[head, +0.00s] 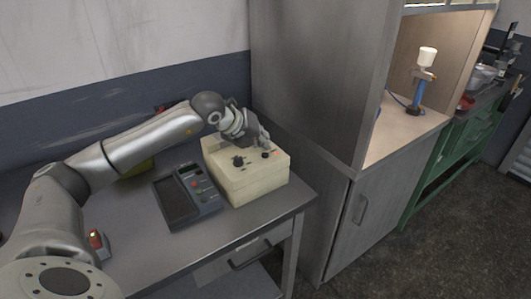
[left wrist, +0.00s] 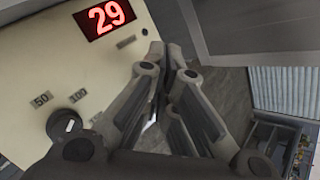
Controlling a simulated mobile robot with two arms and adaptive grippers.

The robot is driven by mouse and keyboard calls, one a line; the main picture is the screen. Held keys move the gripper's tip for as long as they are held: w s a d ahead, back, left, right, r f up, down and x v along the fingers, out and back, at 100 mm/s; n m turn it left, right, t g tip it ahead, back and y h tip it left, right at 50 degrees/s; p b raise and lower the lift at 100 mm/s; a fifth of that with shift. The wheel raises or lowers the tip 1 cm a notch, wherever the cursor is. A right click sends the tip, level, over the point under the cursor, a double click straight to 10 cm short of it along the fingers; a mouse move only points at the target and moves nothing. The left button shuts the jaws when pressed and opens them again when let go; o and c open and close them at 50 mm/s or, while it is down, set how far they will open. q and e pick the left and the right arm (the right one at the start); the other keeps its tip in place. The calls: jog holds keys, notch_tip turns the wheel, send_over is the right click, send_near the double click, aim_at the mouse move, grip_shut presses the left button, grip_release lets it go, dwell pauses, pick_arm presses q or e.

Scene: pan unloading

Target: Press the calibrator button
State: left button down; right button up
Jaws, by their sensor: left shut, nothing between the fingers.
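The calibrator (head: 245,181) is a cream box standing on the grey table in the head view. Its top has dark knobs and a small red display. In the left wrist view the calibrator's panel (left wrist: 50,50) fills the left side, with a red display (left wrist: 105,17) reading 29 and a black knob (left wrist: 66,124) near marks 50 and 100. My left gripper (head: 262,142) is over the calibrator's far right part, shut and empty. Its fingers (left wrist: 178,62) come together in the left wrist view, beside the panel's right edge. I cannot make out the button. My right gripper is not in view.
A small box with a lit button (head: 96,239) is near the table's left front. A tall grey cabinet (head: 310,80) stands close on the right. The table front (head: 150,265) is clear.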

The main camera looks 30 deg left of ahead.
aim_at(263, 153)
pick_arm(q)
jog(key=shift+r, duration=0.3)
jog(key=shift+r+p, duration=1.45)
jog(key=shift+r, duration=1.5)
